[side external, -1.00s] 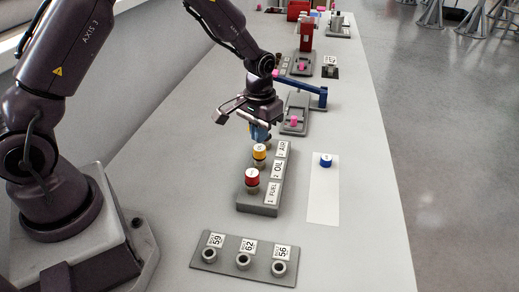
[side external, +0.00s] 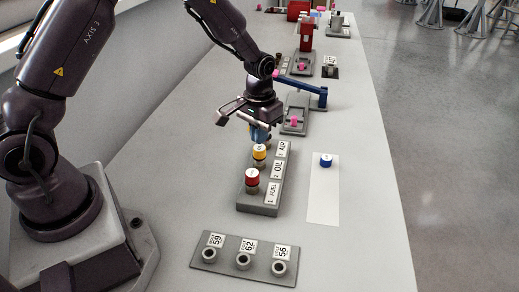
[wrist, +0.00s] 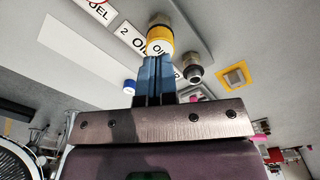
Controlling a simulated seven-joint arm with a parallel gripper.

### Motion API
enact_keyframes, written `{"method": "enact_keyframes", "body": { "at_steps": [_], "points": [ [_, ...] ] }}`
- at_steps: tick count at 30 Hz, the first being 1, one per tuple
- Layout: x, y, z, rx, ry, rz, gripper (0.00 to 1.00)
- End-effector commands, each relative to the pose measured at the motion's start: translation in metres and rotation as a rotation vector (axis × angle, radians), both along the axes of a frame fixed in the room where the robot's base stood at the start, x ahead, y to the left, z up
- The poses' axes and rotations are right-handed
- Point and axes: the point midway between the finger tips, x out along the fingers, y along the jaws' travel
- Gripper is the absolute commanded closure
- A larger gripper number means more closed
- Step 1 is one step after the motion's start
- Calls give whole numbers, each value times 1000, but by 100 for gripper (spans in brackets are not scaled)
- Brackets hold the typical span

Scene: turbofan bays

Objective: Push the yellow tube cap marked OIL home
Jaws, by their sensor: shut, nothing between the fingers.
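The yellow OIL cap (side external: 259,153) sits on the middle tube of a grey block (side external: 258,210) with labels reading FUEL, OIL and AIR. In the wrist view the yellow cap (wrist: 160,42) is just beyond my blue fingertips. My gripper (side external: 261,138) is shut and empty, pointing down right at the cap's top; its fingers (wrist: 155,68) overlap the cap's near edge in the wrist view. I cannot tell whether they touch it. How far the cap is seated is hard to see.
A red cap (side external: 252,176) stands on the FUEL tube. The AIR tube (wrist: 193,72) shows uncapped in the wrist view. A blue cap (side external: 325,160) rests on a white sheet (side external: 323,200). A grey plate with several sockets (side external: 242,260) lies in front. A blue lever (side external: 308,90) stands behind.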

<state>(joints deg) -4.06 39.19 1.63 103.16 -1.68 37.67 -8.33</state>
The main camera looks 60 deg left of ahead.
Motion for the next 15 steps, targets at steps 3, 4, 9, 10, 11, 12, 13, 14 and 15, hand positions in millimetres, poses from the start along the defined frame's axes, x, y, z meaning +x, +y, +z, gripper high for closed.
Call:
{"method": "enact_keyframes", "body": {
  "at_steps": [3,4,9,10,11,12,13,14,15],
  "points": [
    [0,0,-3,0,0,0,100],
    [0,0,-3,0,1,0,100],
    [0,0,-6,0,1,0,100],
    [0,0,-7,0,1,0,100],
    [0,0,-8,0,1,0,100],
    [0,0,-8,0,1,0,100],
    [0,0,-9,0,0,0,100],
    [0,0,-10,0,0,0,100],
    [0,0,-11,0,0,0,100]
  ]
}}
